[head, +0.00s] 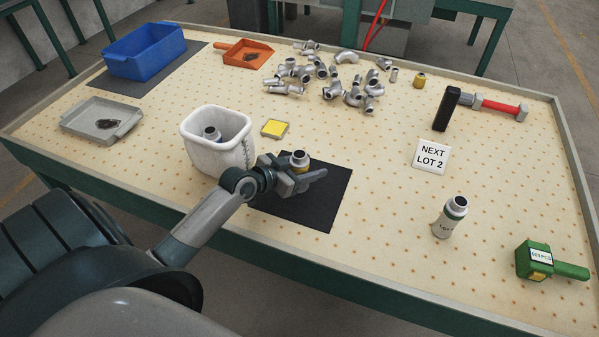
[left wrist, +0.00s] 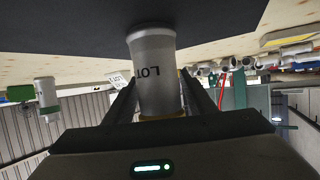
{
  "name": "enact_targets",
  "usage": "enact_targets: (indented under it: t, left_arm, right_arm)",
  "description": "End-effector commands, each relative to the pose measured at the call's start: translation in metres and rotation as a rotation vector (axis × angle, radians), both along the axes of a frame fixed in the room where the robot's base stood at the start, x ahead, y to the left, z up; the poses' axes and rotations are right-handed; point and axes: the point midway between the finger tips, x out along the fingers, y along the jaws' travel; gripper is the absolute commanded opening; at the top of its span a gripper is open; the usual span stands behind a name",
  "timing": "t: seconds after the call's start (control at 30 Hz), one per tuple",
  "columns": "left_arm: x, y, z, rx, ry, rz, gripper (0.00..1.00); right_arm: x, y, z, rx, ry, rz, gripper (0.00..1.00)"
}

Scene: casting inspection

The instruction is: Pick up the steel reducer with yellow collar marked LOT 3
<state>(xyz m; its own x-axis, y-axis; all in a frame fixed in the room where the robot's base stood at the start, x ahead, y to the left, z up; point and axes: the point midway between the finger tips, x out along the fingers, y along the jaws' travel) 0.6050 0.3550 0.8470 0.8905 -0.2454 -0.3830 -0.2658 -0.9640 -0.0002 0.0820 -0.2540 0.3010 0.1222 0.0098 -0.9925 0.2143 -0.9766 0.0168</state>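A grey steel reducer with a yellow collar (head: 301,158) stands upright on the black mat (head: 322,208). In the left wrist view the reducer (left wrist: 155,60) appears upside down with LOT on its side; its number cannot be read. My left gripper (head: 307,175) is around it, with a finger against either side; the fingers (left wrist: 158,85) leave no clear gap in the wrist view. The near finger hides its lower part in the head view. My right gripper is not in view.
A white bin (head: 205,155) holding another reducer (head: 211,133) stands close left of my left gripper. A green-banded reducer (head: 450,217) stands at right, near a LOT 2 card (head: 431,156) and a green tool (head: 548,261). Several castings (head: 335,75) lie behind. Between mat and card is clear.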

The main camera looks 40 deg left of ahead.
Motion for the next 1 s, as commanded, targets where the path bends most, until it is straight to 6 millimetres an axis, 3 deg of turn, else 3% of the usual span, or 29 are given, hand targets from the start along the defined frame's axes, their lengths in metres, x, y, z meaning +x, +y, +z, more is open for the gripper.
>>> enact_targets:
  t: [0.03,0.2,0.7,0.9,1.0]
  left_arm:
    - [0.0,0.0,0.0,0.0,0.0,0.0,0.37]
    - [0.0,0.0,0.0,0.0,0.0,0.0,0.0]
    - [0.001,0.0,0.015,0.001,-0.006,-0.001,0.0]
    - [0.001,0.0,0.044,0.003,-0.009,-0.002,0.0]
    - [-0.011,-0.014,0.052,0.0,-0.005,-0.003,0.0]
  right_arm:
    - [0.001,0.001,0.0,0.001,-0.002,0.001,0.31]
    - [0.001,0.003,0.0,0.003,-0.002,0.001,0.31]
    - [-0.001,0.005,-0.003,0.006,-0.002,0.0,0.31]
    - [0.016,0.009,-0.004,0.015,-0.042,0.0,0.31]
    - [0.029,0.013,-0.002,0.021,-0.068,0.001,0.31]
